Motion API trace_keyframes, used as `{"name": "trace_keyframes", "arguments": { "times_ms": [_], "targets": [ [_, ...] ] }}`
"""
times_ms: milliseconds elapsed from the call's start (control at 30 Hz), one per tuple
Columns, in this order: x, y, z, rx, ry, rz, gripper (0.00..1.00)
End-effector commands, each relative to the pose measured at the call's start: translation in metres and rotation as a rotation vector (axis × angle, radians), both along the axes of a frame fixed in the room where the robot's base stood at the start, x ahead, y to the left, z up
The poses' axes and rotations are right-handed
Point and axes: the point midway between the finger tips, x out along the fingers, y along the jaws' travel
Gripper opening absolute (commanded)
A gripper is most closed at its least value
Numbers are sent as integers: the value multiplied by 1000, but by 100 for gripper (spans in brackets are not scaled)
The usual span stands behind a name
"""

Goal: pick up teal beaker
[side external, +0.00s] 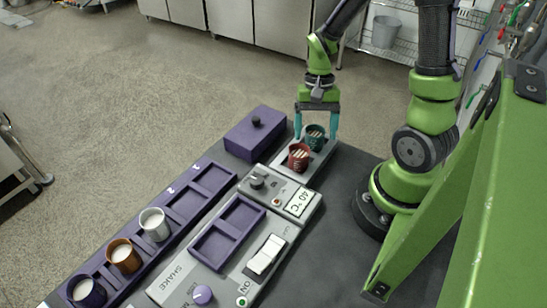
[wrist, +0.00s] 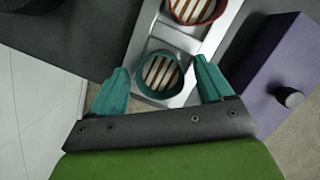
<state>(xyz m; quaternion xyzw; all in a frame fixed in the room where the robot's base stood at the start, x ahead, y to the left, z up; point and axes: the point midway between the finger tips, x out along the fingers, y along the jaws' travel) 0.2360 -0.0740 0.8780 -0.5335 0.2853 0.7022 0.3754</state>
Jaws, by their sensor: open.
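The teal beaker (side external: 314,136) stands upright on a grey metal tray (side external: 325,157) at the far end of the bench. In the wrist view the teal beaker (wrist: 160,74) shows striped, light and dark contents and lies between my two teal fingers. My gripper (side external: 316,136) is open, with one finger on each side of the beaker. It shows in the wrist view too (wrist: 162,85), with gaps on both sides of the beaker. I cannot tell how far down the fingers reach.
A red beaker (side external: 298,157) stands close in front of the teal one on the same tray. A purple box with a knob (side external: 255,135) is left of it. A heating and shaking unit (side external: 228,242) and a purple rack (side external: 178,208) with white, brown and purple beakers are nearer.

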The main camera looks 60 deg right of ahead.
Motion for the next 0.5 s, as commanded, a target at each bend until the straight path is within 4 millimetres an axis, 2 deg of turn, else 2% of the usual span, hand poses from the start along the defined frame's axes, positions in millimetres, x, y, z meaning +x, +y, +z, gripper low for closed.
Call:
{"name": "trace_keyframes", "arguments": {
  "times_ms": [100,333,500],
  "targets": [
    [-2,2,-8,-1,1,0,80],
    [-1,2,-8,-1,-1,0,78],
    [-1,2,-8,-1,-1,0,52]
  ]
}}
